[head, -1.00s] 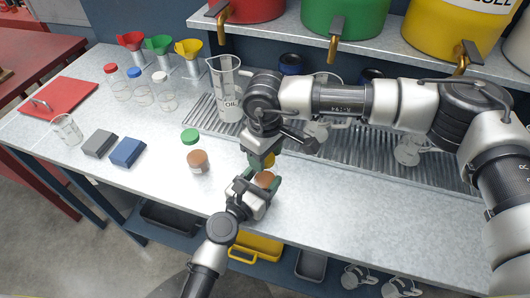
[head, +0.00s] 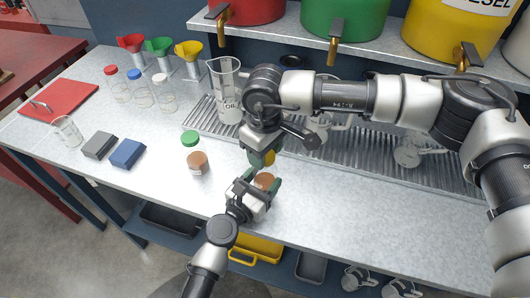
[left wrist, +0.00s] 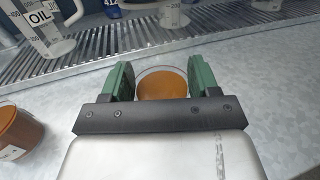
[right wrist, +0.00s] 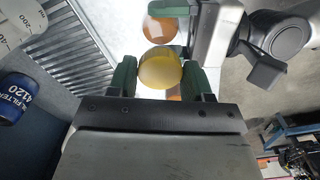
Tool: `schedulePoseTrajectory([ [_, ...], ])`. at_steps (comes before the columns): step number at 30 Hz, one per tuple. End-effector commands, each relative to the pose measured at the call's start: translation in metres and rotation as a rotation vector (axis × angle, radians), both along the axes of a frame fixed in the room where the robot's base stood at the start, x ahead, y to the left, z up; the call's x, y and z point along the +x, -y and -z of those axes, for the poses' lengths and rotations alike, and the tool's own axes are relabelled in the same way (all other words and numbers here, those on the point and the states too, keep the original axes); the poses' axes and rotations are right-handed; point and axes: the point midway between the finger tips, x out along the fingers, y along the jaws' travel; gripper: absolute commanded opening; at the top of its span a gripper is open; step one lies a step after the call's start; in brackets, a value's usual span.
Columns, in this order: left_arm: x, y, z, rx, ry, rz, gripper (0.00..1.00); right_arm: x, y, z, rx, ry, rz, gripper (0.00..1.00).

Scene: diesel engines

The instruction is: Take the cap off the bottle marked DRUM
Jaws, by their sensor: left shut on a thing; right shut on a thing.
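My left gripper (head: 262,183) is shut around a clear bottle (left wrist: 162,84) of orange-brown liquid at the front middle of the bench. The liquid also shows in the head view (head: 264,181). No cap shows on this bottle in the left wrist view. My right gripper (right wrist: 160,80) points down above it, shut on a yellow cap (right wrist: 160,68). The cap also shows in the head view (head: 269,158), just above the bottle and seemingly apart from it. In the right wrist view the held bottle (right wrist: 160,29) lies beyond the cap. I cannot read a DRUM label.
Another brown-filled bottle (head: 197,164) stands to the left, with a green cap (head: 190,137) just above it in the picture. An OIL jug (head: 228,100) stands behind, by the ribbed drain (head: 380,158). Blue (head: 127,153) and grey (head: 99,145) blocks lie left. The right front is clear.

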Motion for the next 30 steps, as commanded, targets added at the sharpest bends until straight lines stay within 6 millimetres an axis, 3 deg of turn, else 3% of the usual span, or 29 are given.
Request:
schedulePoseTrajectory([
  [17, 0.0, 0.0, 0.001, 0.001, -0.002, 0.0, 0.0, 0.0, 0.0, -0.009, 0.001, 0.0, 0.0, 0.21],
  [26, 0.0, 0.0, 0.001, 0.001, -0.002, 0.0, 0.0, 0.0, 0.0, -0.043, 0.001, 0.002, 0.0, 0.21],
  [30, 0.0, 0.0, 0.001, 0.001, -0.002, 0.0, 0.0, 0.0, 0.0, -0.047, 0.001, -0.001, 0.0, 0.21],
])
